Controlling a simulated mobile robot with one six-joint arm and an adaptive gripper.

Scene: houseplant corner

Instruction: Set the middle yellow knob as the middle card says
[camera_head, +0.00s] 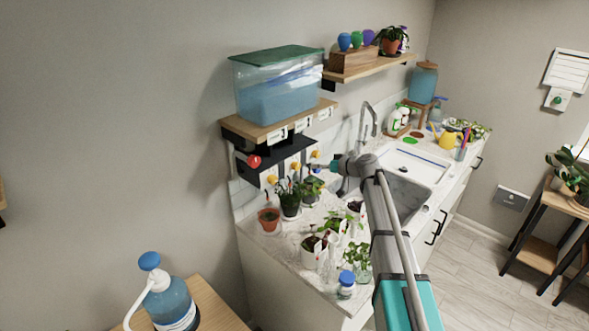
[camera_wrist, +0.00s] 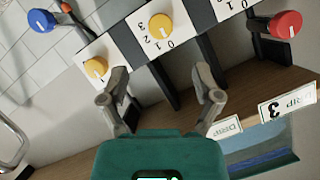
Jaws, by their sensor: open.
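The middle yellow knob (camera_wrist: 160,27) sits on a white dial plate with the figures 0 to 3, beyond my fingertips in the wrist view. I cannot tell its setting. In the head view the middle knob (camera_head: 295,166) is under the shelf, between two other yellow knobs. My gripper (camera_wrist: 160,80) is open and empty, its fingers apart from the knob; in the head view my gripper (camera_head: 342,164) is right of the knobs. The middle card (camera_wrist: 226,129) shows "DRIP", its figure hidden by my gripper; in the head view the middle card (camera_head: 303,123) is too small to read.
Another yellow knob (camera_wrist: 95,67) is near my left finger. A blue knob (camera_wrist: 41,20) and a red knob (camera_wrist: 286,24) flank the dials. A neighbouring card (camera_wrist: 288,107) reads "DRIP 3". A water tank (camera_head: 278,85) stands on the shelf; potted plants (camera_head: 290,200) stand below.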

